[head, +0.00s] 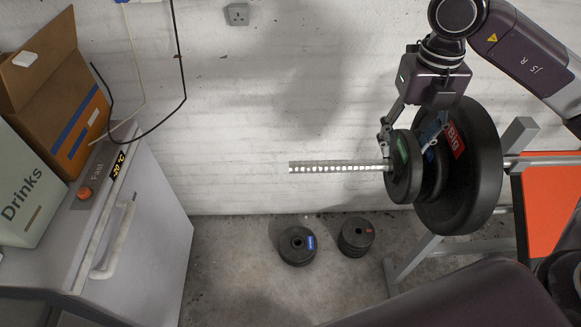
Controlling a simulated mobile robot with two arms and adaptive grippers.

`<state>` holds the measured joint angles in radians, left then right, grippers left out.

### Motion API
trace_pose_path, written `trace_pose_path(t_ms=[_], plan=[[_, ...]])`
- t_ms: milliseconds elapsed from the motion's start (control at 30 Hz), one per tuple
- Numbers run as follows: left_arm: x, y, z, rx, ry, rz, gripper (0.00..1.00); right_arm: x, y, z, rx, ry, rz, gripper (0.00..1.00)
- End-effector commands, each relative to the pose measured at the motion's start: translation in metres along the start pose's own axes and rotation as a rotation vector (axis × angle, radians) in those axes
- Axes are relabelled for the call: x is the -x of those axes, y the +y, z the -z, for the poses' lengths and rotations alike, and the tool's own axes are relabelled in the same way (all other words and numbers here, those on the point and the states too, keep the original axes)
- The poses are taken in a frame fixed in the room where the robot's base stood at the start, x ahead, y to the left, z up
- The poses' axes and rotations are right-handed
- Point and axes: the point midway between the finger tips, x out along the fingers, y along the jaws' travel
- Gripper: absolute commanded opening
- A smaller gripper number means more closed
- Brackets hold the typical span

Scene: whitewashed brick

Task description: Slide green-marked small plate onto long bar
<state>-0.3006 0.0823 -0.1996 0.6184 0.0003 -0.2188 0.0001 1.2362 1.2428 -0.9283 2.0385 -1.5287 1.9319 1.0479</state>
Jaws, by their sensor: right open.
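The long bar (335,167) runs level, its bare end pointing left. The green-marked small plate (404,180) is around the bar, upright, as the outermost of the plates there. Its green mark shows near its upper part. My right gripper (409,143) is above this plate and open, with one finger on the outer side and the other over its inner side. Whether the fingers touch the plate cannot be told. My left gripper is not in view.
A middle-sized plate and a big red-marked plate (473,185) sit further in on the bar. Small plates with a blue mark (297,247) and a red mark (356,236) lie on the floor. A white freezer (150,235) with boxes stands left. The bar's left end is clear.

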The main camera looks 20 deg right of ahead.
Motion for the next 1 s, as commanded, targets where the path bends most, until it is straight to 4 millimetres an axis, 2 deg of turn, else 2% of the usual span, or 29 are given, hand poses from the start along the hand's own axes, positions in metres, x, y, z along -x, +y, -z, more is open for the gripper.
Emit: trace_pose_path(t_ms=[167, 400, 1000], plan=[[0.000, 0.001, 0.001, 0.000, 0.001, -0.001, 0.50, 0.025, 0.000, -0.001, -0.001, -0.006, -0.001, 0.56], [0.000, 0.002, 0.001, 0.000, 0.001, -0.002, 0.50, 0.049, 0.001, -0.001, -0.002, -0.009, -0.001, 0.56], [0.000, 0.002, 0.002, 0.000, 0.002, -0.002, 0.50, 0.101, 0.002, -0.001, 0.000, -0.009, -0.003, 0.56]])
